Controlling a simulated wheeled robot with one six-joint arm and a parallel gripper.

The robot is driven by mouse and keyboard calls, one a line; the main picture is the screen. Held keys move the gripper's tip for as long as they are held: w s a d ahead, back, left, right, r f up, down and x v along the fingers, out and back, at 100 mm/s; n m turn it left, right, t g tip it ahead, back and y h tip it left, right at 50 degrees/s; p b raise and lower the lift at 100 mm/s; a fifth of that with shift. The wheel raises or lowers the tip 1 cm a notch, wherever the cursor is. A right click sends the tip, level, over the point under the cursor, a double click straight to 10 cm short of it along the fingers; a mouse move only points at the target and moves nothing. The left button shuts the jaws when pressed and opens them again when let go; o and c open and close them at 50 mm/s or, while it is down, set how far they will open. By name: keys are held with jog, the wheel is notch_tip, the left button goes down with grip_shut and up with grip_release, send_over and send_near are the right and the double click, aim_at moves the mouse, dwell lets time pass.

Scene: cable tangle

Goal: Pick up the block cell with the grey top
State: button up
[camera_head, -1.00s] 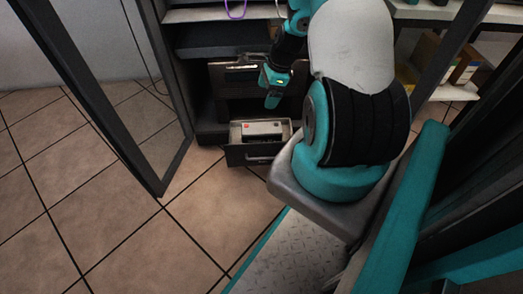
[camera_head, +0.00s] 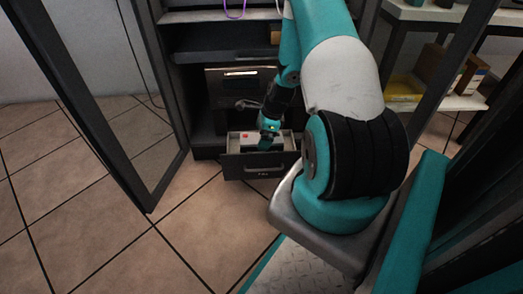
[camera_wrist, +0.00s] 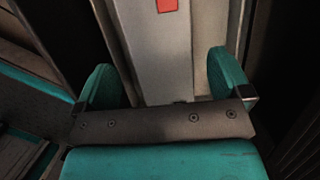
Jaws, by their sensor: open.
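The block cell with the grey top (camera_head: 246,140) lies in the open lower drawer (camera_head: 236,166) in the head view. A small red mark shows on its top. My gripper (camera_head: 268,143) points down over the drawer and covers part of the block. In the wrist view the grey top (camera_wrist: 165,55) runs between the two teal fingers of my gripper (camera_wrist: 163,80), with the red mark at the upper edge. The fingers are apart, one on each side of the top. I cannot tell whether they touch it or how deep they reach.
A closed drawer front (camera_head: 225,88) with a handle stands just above and behind the open drawer. Dark cabinet frames (camera_head: 160,150) and a glass door flank the left. A shelf with boxes (camera_head: 455,75) is at the right. The tiled floor (camera_head: 110,230) in front is clear.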

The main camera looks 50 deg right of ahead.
jog(key=b+x, duration=0.2)
jog(key=x, duration=0.1)
jog(key=b+x, duration=0.2)
jog(key=shift+s+d+f, duration=0.1)
jog(key=shift+d, duration=0.15)
grip_shut()
